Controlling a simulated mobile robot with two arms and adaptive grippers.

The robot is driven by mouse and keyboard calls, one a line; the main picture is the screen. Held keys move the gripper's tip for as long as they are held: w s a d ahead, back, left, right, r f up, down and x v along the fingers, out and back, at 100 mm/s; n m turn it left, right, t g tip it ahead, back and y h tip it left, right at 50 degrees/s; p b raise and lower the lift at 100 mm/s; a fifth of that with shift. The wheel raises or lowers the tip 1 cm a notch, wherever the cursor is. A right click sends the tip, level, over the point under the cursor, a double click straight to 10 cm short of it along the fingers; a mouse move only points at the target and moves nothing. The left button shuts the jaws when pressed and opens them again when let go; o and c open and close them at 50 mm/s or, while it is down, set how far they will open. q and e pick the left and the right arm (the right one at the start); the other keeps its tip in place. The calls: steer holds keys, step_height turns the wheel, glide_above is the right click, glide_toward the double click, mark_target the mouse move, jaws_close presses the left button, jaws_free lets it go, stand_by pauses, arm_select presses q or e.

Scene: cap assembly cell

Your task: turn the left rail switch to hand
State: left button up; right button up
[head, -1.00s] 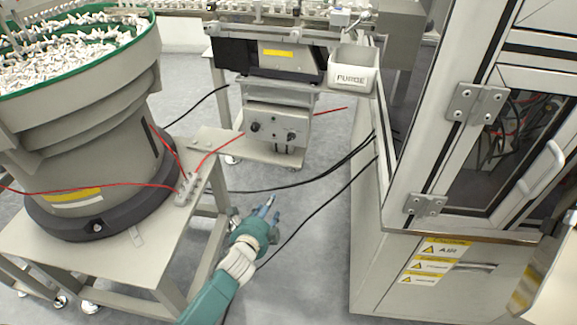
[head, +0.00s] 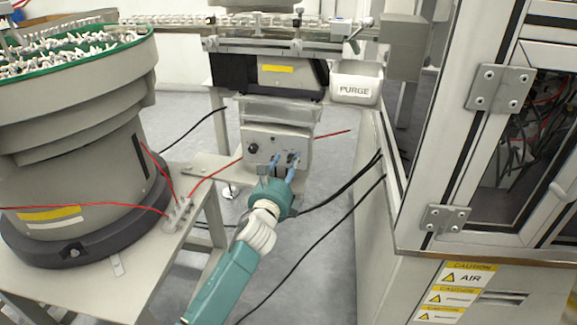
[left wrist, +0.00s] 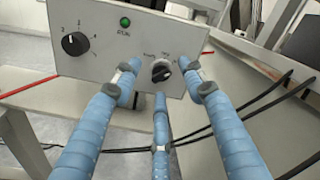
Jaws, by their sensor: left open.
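The control box (head: 268,138) under the rail has a black selector switch on its right side. The switch (left wrist: 161,71) shows in the left wrist view below small labels too blurred to read surely; I cannot tell which one it points to. My left gripper (head: 284,160) is at the box's front face, its blue fingers pointing at it. In the head view the fingers partly cover the switch. My right gripper is not in view.
A dial (left wrist: 75,44) and a green lamp (left wrist: 125,21) share the panel. A purge bin (head: 355,84) hangs at the rail's right. The bowl feeder (head: 80,150) is at left, a cabinet (head: 400,285) at right. Red and black cables cross nearby.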

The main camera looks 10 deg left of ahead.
arm_select(q)
steer(key=shift+w, duration=0.8)
steer(key=shift+d, duration=0.1)
jaws_close()
